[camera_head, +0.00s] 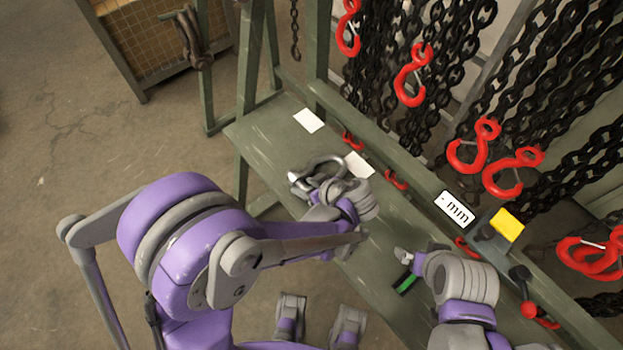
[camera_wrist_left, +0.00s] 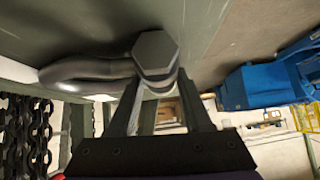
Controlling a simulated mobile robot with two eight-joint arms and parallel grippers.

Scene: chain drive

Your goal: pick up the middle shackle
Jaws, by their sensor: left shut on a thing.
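A grey metal shackle (camera_head: 323,163) is at the green bench, near its back left part. In the left wrist view its hex bolt head (camera_wrist_left: 155,52) and curved bow (camera_wrist_left: 85,71) show large. My left gripper (camera_head: 318,194) is shut on the shackle at the bolt end, with its fingers (camera_wrist_left: 160,88) on either side below the hex head. I cannot tell whether the shackle still touches the bench. Part of it is hidden behind my left gripper. My right gripper (camera_head: 404,256) is low over the bench to the right; its finger opening is not clear.
The green bench (camera_head: 262,140) has white labels (camera_head: 309,120) along it. Red hooks (camera_head: 412,76) on black chains hang behind it. A small green and black item (camera_head: 405,283) lies by my right gripper. A yellow block (camera_head: 507,225) stands at the right. The bench's left end is clear.

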